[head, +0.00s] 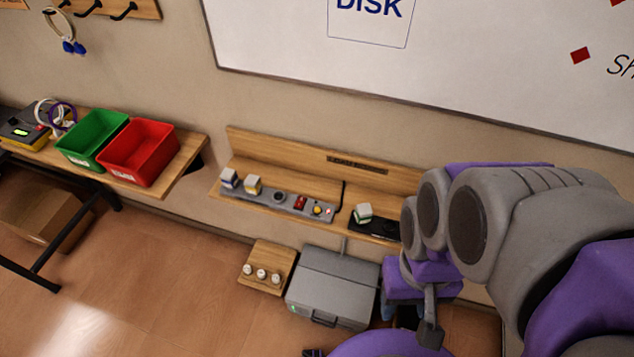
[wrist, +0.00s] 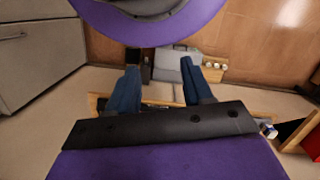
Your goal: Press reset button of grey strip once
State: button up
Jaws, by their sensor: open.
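The grey strip (head: 288,204) lies on a wooden wall shelf in the head view. Two cube-like plugs sit at its left end, with a round empty socket beside them. Further right on it are a red switch (head: 300,203), a small yellow-orange round button (head: 318,210) and a red light (head: 329,211); I cannot read which is labelled reset. In the wrist view my gripper (wrist: 160,76) is open and empty, its two blue fingers apart. The gripper body hides most of the strip there. In the head view my arm is at the right, away from the strip.
A black strip (head: 372,229) with a plug (head: 363,214) lies to the right on the same shelf. Below stand a grey case (head: 333,285) and a wooden block with white knobs (head: 267,267). Green (head: 91,141) and red (head: 138,152) bins sit on a left shelf. A whiteboard (head: 450,75) hangs above.

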grip_shut()
dwell(1.0)
